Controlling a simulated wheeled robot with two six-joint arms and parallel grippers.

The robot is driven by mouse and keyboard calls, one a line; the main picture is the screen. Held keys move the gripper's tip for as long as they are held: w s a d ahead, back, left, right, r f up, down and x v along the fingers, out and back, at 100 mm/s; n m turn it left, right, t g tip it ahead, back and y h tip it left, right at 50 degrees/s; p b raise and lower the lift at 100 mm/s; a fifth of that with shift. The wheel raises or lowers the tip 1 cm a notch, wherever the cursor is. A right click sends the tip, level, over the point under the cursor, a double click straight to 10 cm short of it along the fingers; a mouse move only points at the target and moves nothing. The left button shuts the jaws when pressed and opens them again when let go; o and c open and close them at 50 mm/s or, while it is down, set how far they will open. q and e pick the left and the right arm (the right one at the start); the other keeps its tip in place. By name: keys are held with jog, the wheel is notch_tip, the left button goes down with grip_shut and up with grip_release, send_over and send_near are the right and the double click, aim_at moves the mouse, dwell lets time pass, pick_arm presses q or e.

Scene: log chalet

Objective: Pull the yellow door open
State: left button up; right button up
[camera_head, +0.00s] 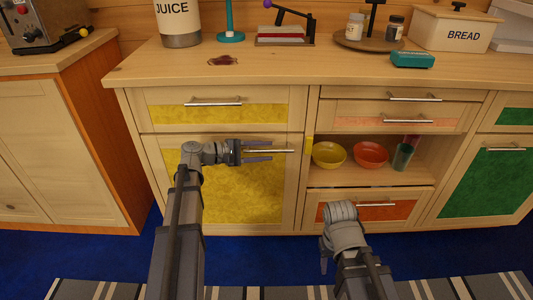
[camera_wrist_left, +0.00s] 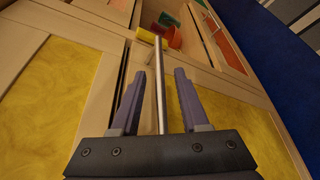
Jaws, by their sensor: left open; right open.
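The yellow door (camera_head: 235,195) is a wooden-framed cupboard front with a yellow panel, below a yellow drawer. It looks flush with the cabinet in the head view. Its bar handle (camera_head: 285,151) runs sideways near the top of the door. My left gripper (camera_head: 271,151) is open at the handle. In the left wrist view, the handle (camera_wrist_left: 158,75) lies between the two spread fingers (camera_wrist_left: 160,85), with a gap visible on either side. My right gripper (camera_head: 324,262) is open and empty, low in front of the orange drawer, partly hidden by its own wrist.
The yellow drawer (camera_head: 215,114) with its own handle is just above. To the right, an open shelf holds a yellow bowl (camera_head: 329,155), an orange bowl (camera_head: 370,155) and a green cup (camera_head: 402,157). An orange drawer (camera_head: 390,212) sits below. Blue floor (camera_head: 255,247) lies in front.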

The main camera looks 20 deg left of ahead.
pick_arm(q)
jog(key=shift+w+d+f, duration=0.1)
jog(key=shift+w+d, duration=0.2)
jog(key=shift+d, duration=0.15)
grip_shut()
dwell(1.2)
